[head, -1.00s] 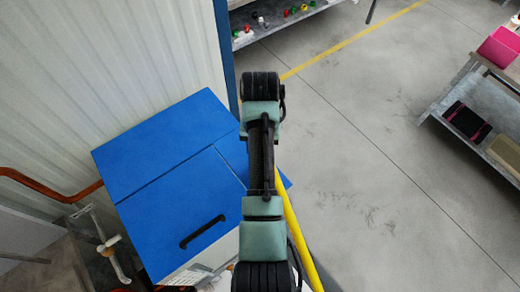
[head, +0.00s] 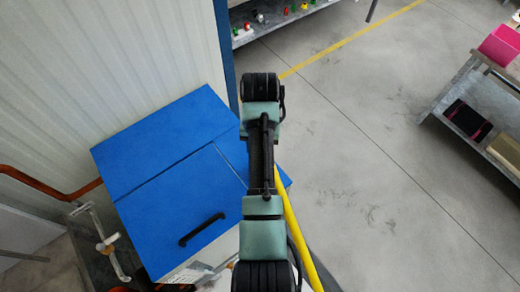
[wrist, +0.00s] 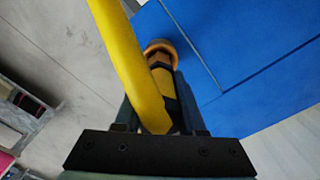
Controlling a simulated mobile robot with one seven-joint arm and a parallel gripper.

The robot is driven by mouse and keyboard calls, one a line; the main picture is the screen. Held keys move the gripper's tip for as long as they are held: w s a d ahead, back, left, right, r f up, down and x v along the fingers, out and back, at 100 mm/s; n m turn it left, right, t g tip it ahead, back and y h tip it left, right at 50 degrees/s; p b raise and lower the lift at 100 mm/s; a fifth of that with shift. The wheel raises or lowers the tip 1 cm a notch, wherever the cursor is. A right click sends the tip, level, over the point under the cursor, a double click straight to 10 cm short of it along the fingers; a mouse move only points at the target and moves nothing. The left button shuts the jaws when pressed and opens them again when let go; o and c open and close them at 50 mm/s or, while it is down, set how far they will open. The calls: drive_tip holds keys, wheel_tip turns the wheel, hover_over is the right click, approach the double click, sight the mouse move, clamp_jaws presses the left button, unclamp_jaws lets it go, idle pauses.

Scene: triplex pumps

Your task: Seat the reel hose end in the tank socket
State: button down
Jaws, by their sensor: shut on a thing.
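The yellow hose (wrist: 130,60) crosses the wrist view from the top and runs down to my gripper (wrist: 158,108). The gripper is shut on the hose end (wrist: 160,75), which shows a rounded orange-brown tip and a dark band between the fingers. In the head view the yellow hose (head: 295,225) passes beside my arm, and the arm hides the gripper. I cannot make out the tank socket in either view.
A blue cabinet (head: 165,145) with a black handle stands left of my arm, against a pale corrugated wall. An orange-brown pipe (head: 45,188) and white pipework (head: 105,240) are at the far left. A grey shelf (head: 465,95) stands right. The floor between is clear.

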drive_tip(key=shift+r+p, duration=0.35)
drive_tip(key=shift+p, duration=0.45)
idle(0.9)
drive_tip(key=shift+f+b, duration=1.4)
drive_tip(key=shift+f, duration=0.9)
drive_tip(key=shift+c, duration=2.1)
unclamp_jaws()
